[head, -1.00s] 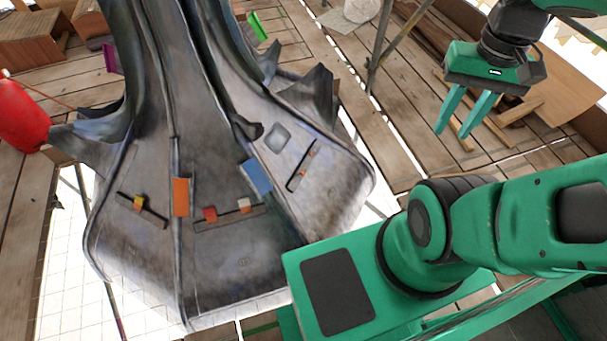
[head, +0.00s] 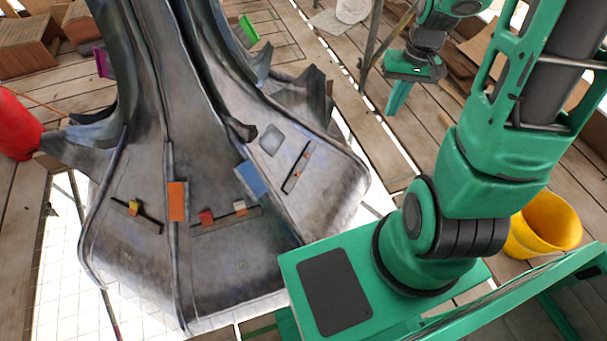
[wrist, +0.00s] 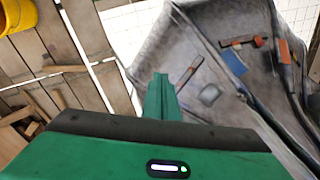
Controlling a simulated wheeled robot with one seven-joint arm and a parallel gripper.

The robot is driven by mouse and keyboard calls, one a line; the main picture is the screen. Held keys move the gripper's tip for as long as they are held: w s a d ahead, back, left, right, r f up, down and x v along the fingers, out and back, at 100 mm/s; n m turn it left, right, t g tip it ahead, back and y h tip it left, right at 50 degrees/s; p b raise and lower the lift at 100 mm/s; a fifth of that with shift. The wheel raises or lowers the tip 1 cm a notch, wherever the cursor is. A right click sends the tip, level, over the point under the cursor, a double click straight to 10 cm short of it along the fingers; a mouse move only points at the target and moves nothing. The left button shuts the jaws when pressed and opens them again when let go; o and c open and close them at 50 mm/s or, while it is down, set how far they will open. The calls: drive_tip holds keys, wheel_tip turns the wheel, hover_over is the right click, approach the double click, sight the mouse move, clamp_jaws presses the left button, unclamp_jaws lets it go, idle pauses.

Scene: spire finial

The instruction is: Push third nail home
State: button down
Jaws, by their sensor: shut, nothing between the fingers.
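The grey metal spire piece (head: 230,280) stands at left centre in the head view, with small coloured blocks at dark slots on its faces. A yellow block (head: 133,207) is at the left slot. A red block (head: 206,217) and a whitish block (head: 240,208) are at the middle slot. The right-face slot (head: 296,168) carries small orange bits. I cannot tell which is the third nail. My gripper (head: 394,100) is shut and empty, right of the spire and apart from it. In the wrist view its fingers (wrist: 160,82) point toward the right-face slot (wrist: 190,71).
An orange plate (head: 177,201), a blue plate (head: 252,179) and a grey square pad (head: 271,140) sit on the spire. A yellow bucket (head: 543,224) stands at right. A red container (head: 18,125) is at far left. Poles and timber lie behind my gripper.

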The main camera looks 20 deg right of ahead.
sight(299, 175)
drive_tip(key=w+a+f+t+y, duration=0.1)
drive_tip(key=w+f, duration=0.4)
drive_tip(key=f, duration=0.4)
drive_tip(key=w+a+f+y, duration=0.2)
drive_tip(key=w+f, duration=0.2)
drive_tip(key=f, duration=0.5)
drive_tip(key=w+a+f+m+t+y, duration=0.1)
drive_tip(key=a+f+m+t, duration=0.1)
drive_tip(key=f, duration=0.8)
drive_tip(key=w+a+f+m+t+y, duration=0.1)
drive_tip(key=a+f, duration=0.4)
drive_tip(key=f, duration=0.6)
drive_tip(key=shift+w+a+f+m+t, duration=0.2)
drive_tip(key=shift+w+m+t, duration=0.35)
drive_tip(key=shift+m+t, duration=0.3)
drive_tip(key=x, duration=1.4)
drive_tip(key=shift+a, duration=0.1)
